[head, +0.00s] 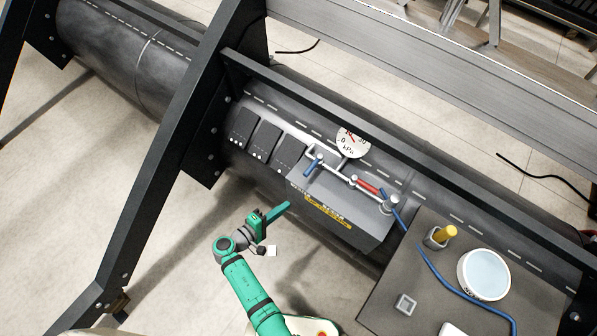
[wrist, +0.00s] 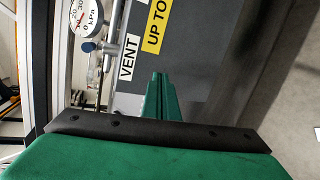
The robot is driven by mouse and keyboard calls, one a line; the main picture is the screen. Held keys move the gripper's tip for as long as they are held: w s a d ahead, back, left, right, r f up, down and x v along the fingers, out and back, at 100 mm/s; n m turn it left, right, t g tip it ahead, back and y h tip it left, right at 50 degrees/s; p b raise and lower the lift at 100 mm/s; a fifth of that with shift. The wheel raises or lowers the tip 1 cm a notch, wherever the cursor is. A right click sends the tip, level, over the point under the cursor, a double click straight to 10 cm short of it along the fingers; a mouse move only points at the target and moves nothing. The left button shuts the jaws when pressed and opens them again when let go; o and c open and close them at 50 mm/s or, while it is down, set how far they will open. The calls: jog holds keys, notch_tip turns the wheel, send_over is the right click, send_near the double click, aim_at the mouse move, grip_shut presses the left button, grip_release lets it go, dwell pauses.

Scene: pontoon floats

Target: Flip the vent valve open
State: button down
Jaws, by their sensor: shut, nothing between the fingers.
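The vent valve (head: 313,162) has a blue lever and sits at the left end of a thin metal pipe on a grey box. In the wrist view a blue part of it (wrist: 88,47) shows beside the white VENT label (wrist: 128,57). A red lever (head: 367,187) sits further right on the same pipe. My green gripper (head: 287,206) is shut and empty, in front of and below the left end of the box, apart from the valve. In the wrist view its closed fingers (wrist: 161,78) point at the box face below the labels.
A round kPa gauge (head: 351,141) stands behind the pipe. A yellow label (head: 330,214) is on the box front. At right, a dark table (head: 385,300) holds a white bowl (head: 484,273), a yellow-topped item (head: 445,234) and a blue hose (head: 440,277). A dark frame beam (head: 165,165) rises at left.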

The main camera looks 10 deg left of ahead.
aim_at(313, 166)
jog(key=w+a+r+t+h, duration=0.2)
jog(key=a+r, duration=0.4)
jog(key=r, duration=0.3)
jog(key=shift+w+r+m+h, duration=0.35)
jog(key=shift+w+h, duration=0.55)
jog(key=shift+w, duration=0.25)
jog(key=x, duration=1)
jog(key=shift+f, duration=0.1)
jog(key=shift+s+d+r, duration=0.15)
jog(key=shift+s+d, duration=0.15)
jog(key=shift+d, duration=0.25)
jog(key=shift+s+d+r, duration=0.1)
jog(key=shift+s+d, duration=0.25)
jog(key=shift+d, duration=0.2)
jog(key=shift+s+d+r, duration=0.15)
jog(key=shift+s+d, duration=0.15)
jog(key=shift+d, duration=0.3)
